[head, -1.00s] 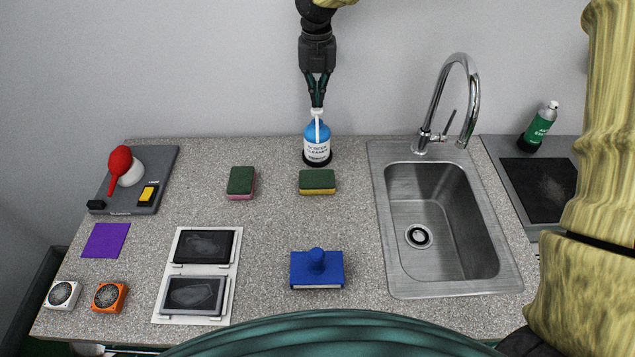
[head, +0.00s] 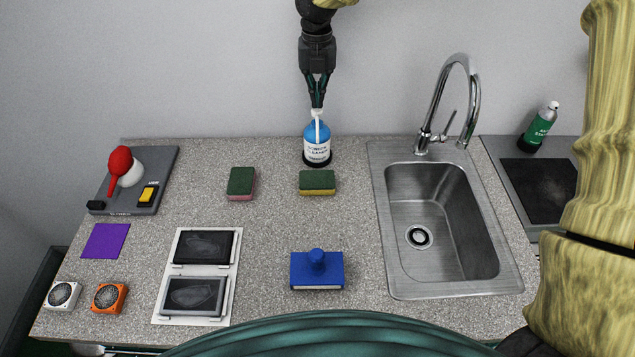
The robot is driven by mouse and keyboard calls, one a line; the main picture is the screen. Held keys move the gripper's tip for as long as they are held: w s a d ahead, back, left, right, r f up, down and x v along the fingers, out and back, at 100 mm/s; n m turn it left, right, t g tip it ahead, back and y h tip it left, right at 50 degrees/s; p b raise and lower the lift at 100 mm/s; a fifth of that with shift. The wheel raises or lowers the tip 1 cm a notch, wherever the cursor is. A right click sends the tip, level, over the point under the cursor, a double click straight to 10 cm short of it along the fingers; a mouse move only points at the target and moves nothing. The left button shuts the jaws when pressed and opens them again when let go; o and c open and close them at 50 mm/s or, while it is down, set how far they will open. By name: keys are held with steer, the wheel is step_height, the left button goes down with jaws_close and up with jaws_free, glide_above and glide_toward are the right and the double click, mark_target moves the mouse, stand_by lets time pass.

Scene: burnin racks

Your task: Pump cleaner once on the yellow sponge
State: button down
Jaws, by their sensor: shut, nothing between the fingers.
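The blue cleaner bottle (head: 317,144) with a white label stands upright at the back of the counter, on a dark round base. Its white pump top (head: 317,113) faces up. My gripper (head: 317,104) points straight down from above, its fingers shut and empty. The fingertips are at the pump top and look to be touching it. The yellow sponge (head: 317,189), with a dark green upper side, lies on the counter just in front of the bottle. The bottle's nozzle points toward the front, on the sponge's side. I cannot see any cleaner on the sponge.
A pink and green sponge (head: 240,183) lies to the left. A blue-handled block (head: 317,268) sits in front. The sink (head: 392,235) and tall faucet (head: 471,90) are at the right. Two dark screens on a white tray (head: 234,262) lie at the left front.

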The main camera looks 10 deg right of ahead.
steer(key=shift+f+b, duration=0.35)
steer(key=shift+f, duration=1.45)
steer(key=shift+r+p, duration=1.6)
steer(key=shift+r, duration=0.15)
steer(key=shift+r, duration=0.1)
steer(key=shift+r+p, duration=2.5)
steer(key=shift+r, duration=0.4)
